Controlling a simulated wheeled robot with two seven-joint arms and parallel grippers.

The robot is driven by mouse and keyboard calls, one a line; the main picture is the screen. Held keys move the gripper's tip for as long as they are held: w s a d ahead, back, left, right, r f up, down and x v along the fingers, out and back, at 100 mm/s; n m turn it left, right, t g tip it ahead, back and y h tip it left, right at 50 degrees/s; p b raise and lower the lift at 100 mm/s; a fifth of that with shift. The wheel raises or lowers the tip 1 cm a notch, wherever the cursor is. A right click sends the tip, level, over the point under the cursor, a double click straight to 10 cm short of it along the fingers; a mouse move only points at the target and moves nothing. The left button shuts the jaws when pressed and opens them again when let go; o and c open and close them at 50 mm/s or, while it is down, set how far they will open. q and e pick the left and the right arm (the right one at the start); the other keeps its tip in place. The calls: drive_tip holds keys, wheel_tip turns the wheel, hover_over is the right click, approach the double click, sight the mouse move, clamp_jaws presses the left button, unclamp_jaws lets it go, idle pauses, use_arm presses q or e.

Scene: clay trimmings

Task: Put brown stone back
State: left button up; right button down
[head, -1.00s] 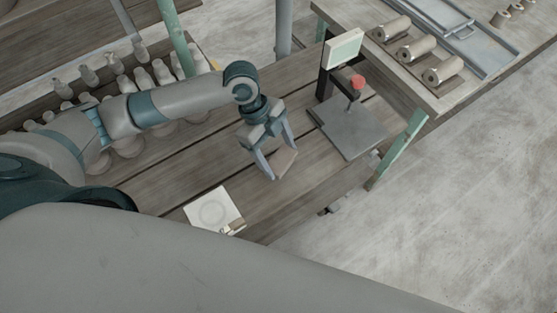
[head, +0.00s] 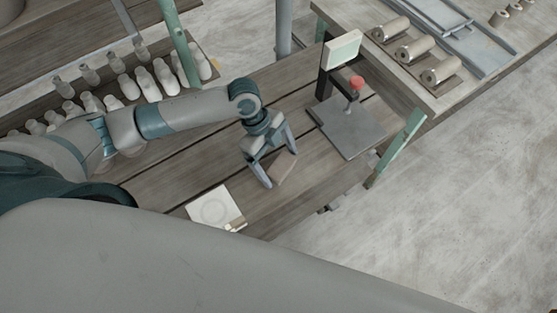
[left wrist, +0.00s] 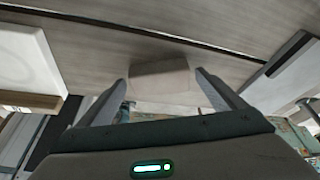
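The brown stone (head: 284,169), a flat tan-brown block, is on the wooden table between the two fingers of my left gripper (head: 282,169). In the left wrist view the stone (left wrist: 160,76) sits between the fingertips (left wrist: 160,80), with a narrow gap seeming to show at each side. The left gripper looks open around it, pointing down. My right gripper is in neither view.
A white square scale (head: 212,206) with a brownish front edge lies nearer me. A grey plate (head: 347,128) with a stand and red knob is to the right. White bottles (head: 143,82) stand at the back left. Bare planks lie around the stone.

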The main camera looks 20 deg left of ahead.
use_arm(q)
drive_tip(key=shift+r, duration=0.15)
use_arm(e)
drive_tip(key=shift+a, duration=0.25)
use_arm(q)
drive_tip(key=shift+w+a+r, duration=0.1)
drive_tip(key=shift+a+r, duration=0.1)
drive_tip(key=shift+r, duration=0.25)
drive_tip(key=b+v, duration=0.2)
drive_tip(key=v, duration=0.9)
drive_tip(key=shift+b, duration=0.4)
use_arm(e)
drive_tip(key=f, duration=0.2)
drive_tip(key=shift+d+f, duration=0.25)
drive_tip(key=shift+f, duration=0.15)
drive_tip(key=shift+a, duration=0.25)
